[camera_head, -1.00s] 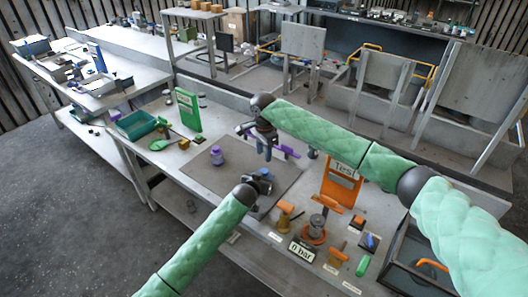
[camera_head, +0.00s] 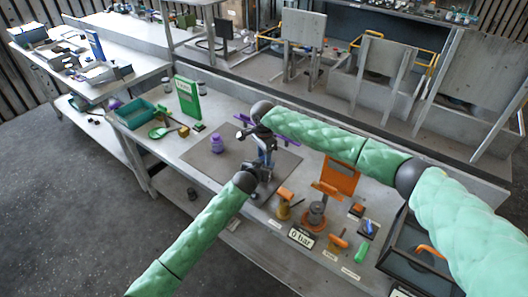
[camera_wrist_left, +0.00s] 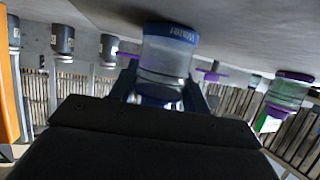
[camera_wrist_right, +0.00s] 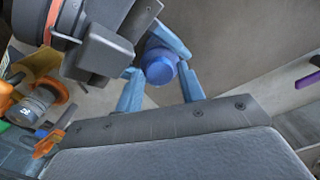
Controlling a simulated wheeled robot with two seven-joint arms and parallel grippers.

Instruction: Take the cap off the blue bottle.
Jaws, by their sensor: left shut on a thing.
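My left gripper (camera_wrist_left: 160,95) is shut on the bottle (camera_wrist_left: 168,55), a clear body with a blue band reading "Water". The bottle appears inverted in the left wrist view. In the head view my left gripper (camera_head: 260,178) is above the grey mat (camera_head: 285,165). My right gripper (camera_head: 264,154) is just above it, fingers pointing down. In the right wrist view the round blue cap (camera_wrist_right: 160,66) lies between the blue fingers of my right gripper (camera_wrist_right: 162,82). Whether both fingers touch the cap is unclear. Most of the bottle is hidden in the head view.
A purple-capped bottle (camera_head: 217,145) stands on the mat's left part. A green sign (camera_head: 188,98) and teal tray (camera_head: 135,113) are at the left. An orange stand (camera_head: 338,180), a gauge fixture (camera_head: 316,214) and small tools crowd the right. The mat's front-left is clear.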

